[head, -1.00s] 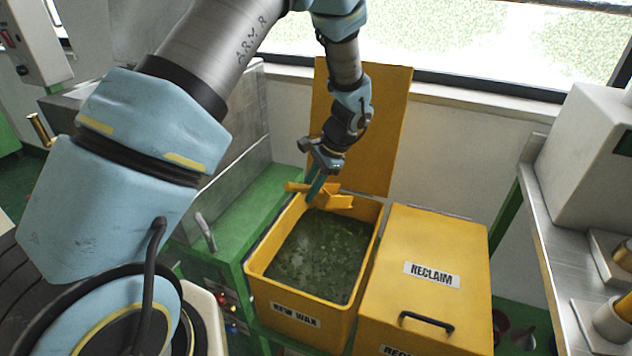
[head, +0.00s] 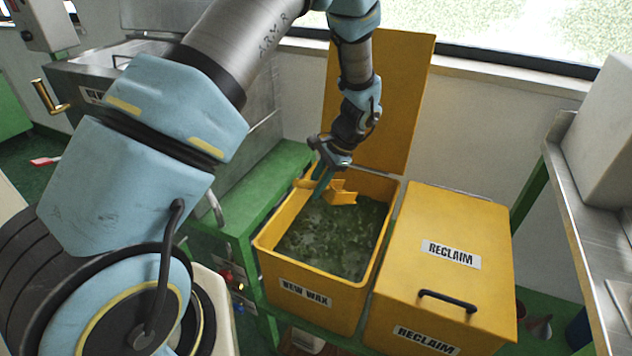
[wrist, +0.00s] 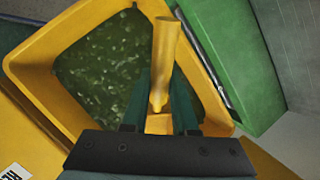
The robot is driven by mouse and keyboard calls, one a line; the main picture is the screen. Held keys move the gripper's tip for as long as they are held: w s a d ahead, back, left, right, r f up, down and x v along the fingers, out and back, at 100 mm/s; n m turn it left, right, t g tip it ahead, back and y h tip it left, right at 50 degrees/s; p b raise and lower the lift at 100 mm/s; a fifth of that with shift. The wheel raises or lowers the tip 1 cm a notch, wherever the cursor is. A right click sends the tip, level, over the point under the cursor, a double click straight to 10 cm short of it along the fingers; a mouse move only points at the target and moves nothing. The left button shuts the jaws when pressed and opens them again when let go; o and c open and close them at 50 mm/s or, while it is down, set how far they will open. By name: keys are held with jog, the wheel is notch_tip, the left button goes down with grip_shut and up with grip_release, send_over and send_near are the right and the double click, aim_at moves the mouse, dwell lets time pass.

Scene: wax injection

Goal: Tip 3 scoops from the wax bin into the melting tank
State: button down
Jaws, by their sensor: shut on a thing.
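My gripper (head: 320,188) is shut on a yellow scoop (head: 343,194) and holds it over the back part of the open bin labelled NEW WAX (head: 303,293). In the wrist view the scoop's handle (wrist: 165,60) stands between my two green fingers (wrist: 159,105). Green wax pellets (head: 335,238) fill much of the bin. The scoop is at or just above the wax; I cannot tell whether it touches or holds any. A steel tank (head: 95,75), likely the melting tank, stands at the left, partly behind my arm.
The bin's yellow lid (head: 385,100) stands open behind it. A closed yellow RECLAIM bin (head: 445,260) is directly to the right. A green bench (head: 255,190) lies along the left side. A steel shelf (head: 590,250) stands at the far right.

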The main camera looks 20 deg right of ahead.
notch_tip(320, 180, down, 16)
jog(key=b, duration=0.9)
dwell(0.8)
jog(key=p, duration=0.4)
jog(key=shift+r, duration=0.3)
jog(key=shift+f+p, duration=0.1)
jog(key=shift+p, duration=0.4)
jog(key=shift+r+p, duration=8)
jog(key=shift+r, duration=4.15)
